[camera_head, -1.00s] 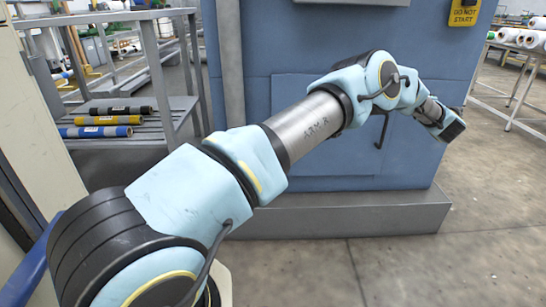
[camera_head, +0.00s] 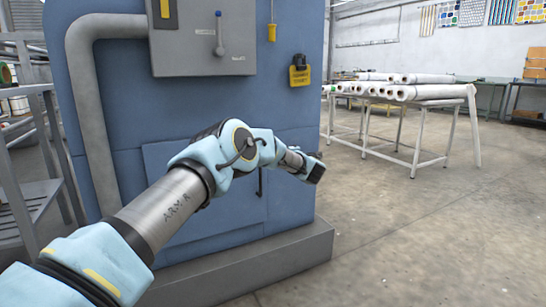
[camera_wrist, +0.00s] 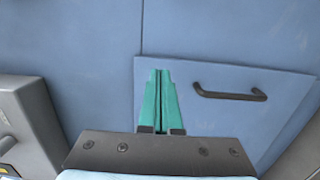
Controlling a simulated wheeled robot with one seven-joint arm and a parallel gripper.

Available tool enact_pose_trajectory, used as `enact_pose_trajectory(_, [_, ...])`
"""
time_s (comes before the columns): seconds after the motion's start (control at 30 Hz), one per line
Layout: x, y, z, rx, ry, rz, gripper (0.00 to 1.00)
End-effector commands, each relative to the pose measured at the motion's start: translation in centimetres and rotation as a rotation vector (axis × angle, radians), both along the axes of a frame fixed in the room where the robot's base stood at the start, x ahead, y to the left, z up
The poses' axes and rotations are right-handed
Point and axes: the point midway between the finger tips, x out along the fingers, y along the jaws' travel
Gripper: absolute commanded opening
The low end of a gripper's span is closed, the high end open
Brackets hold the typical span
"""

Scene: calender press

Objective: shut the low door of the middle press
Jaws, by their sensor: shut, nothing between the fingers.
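The low door (camera_head: 205,215) is a blue panel low on the blue press (camera_head: 100,60), partly hidden behind my arm. Its dark bar handle (camera_head: 260,183) shows just below my wrist. In the wrist view the door (camera_wrist: 225,120) fills the lower right, with the black handle (camera_wrist: 228,96) right of my fingers. From these views I cannot tell surely how far the door stands open. My gripper (camera_wrist: 159,72) has its green fingers together, with nothing between them. They appear in front of the door's edge; contact cannot be told. In the head view the fingers are not clear.
A grey step (camera_head: 240,265) runs along the press's foot. A table of white rolls (camera_head: 420,92) stands at the right. Floor (camera_head: 430,225) is clear at the front right.

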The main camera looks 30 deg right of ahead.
Motion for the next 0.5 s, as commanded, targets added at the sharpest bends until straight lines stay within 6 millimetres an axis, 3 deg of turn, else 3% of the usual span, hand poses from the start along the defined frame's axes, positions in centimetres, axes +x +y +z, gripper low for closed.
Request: enact_pose_trajectory(0.5, [-5.5, -4.4, 0.0, -0.002, 0.0, -0.003, 0.0])
